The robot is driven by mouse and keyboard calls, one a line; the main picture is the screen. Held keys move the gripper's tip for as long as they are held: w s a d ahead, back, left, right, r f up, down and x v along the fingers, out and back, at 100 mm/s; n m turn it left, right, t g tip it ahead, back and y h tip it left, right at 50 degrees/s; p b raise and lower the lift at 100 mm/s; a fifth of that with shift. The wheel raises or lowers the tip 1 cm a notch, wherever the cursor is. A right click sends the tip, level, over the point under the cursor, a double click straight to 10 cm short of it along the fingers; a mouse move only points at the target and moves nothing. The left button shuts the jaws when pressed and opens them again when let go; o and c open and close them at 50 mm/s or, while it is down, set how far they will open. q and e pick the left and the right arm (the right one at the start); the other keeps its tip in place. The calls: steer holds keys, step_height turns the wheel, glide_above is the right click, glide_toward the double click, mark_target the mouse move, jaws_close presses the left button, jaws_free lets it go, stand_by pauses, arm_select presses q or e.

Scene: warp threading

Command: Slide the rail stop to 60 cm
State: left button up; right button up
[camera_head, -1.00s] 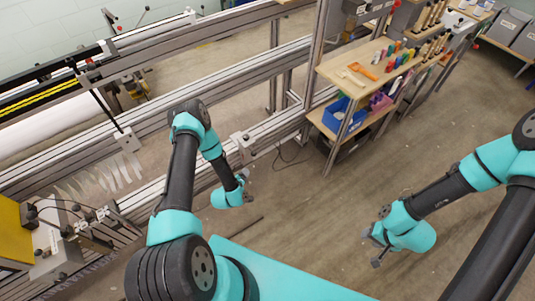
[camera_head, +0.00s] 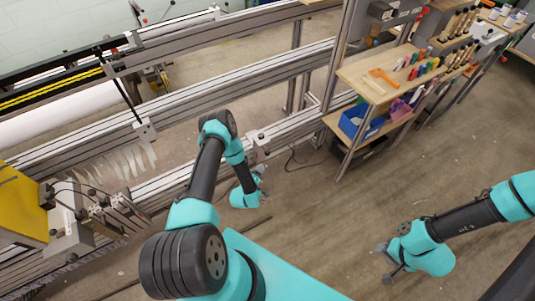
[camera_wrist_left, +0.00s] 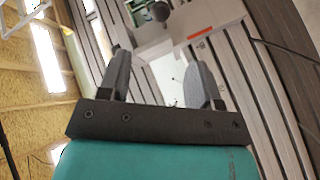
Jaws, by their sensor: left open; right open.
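In the head view, a small light-grey block (camera_head: 259,138) sits on the lower front rail (camera_head: 300,124); it looks like the rail stop. My left gripper (camera_head: 264,182) is open and empty, just in front of and below this block, apart from it. In the left wrist view, the open fingers (camera_wrist_left: 160,78) have a grey block with a dark round knob and a red mark (camera_wrist_left: 200,33) beyond them; it looks like the same stop. My right gripper (camera_head: 388,264) is open and empty over the floor at right. No readable scale shows.
Another plate-like block (camera_head: 145,130) with a dark rod stands on the rail further left. A wooden shelf unit (camera_head: 362,84) with tools and a blue bin (camera_head: 360,122) stands to the right. The floor between the arms is clear.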

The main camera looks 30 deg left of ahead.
mark_target(268, 153)
arm_select(q)
steer(key=x, duration=1.4)
steer(key=shift+w+a, duration=0.1)
steer(key=shift+w, duration=0.1)
jaws_close()
